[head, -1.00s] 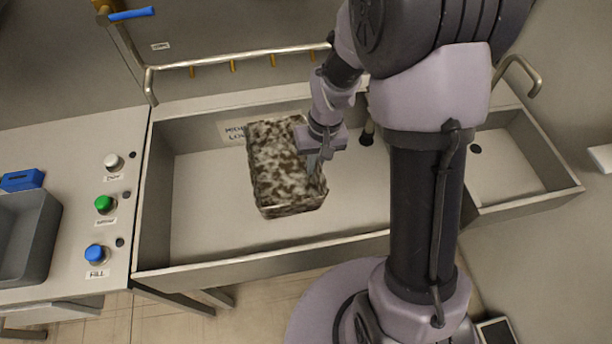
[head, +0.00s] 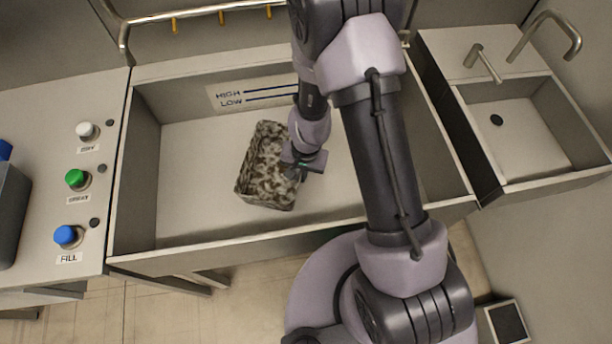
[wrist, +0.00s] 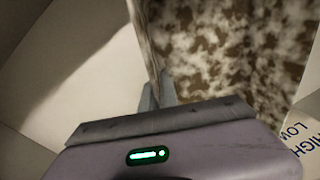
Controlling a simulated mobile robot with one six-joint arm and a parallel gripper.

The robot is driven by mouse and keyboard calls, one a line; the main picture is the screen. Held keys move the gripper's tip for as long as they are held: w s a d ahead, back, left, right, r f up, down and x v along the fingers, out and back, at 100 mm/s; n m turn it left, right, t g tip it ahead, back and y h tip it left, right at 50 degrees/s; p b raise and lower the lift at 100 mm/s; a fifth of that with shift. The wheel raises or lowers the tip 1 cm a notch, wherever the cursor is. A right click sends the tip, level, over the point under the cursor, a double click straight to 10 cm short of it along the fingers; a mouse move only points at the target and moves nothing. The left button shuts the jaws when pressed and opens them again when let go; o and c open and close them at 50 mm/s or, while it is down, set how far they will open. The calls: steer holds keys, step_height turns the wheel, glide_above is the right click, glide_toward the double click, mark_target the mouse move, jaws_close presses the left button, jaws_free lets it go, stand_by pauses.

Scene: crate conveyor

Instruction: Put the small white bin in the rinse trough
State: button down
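The small bin (head: 258,180) is white with heavy brown blotches, open side up. It is inside the long grey trough (head: 200,246), near its middle, slightly turned and low over or on the trough floor; which of these I cannot tell. My gripper (head: 297,173) is at the bin's right wall. In the wrist view the two fingers (wrist: 157,92) straddle the thin wall of the bin (wrist: 240,50), closed on it. Part of the bin's right side is hidden behind my gripper.
White, green and blue buttons (head: 77,179) stand on the left counter, beside a grey container (head: 12,215). A HIGH/LOW label (head: 230,96) is on the trough's back wall. A smaller sink (head: 520,130) with a tap stands at right. The trough floor left of the bin is free.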

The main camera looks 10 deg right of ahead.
mark_target(307, 182)
steer(key=shift+w+d, duration=0.3)
steer(key=shift+d, duration=0.65)
steer(key=shift+w+d+f, duration=0.1)
steer(key=shift+d+f, duration=0.15)
steer(key=shift+d, duration=0.05)
step_height(307, 182, down, 4)
steer(key=b, duration=0.3)
steer(key=shift+r, duration=0.4)
steer(key=shift+f, duration=0.15)
steer(key=c, duration=1.6)
jaws_free()
steer(key=shift+c, duration=0.2)
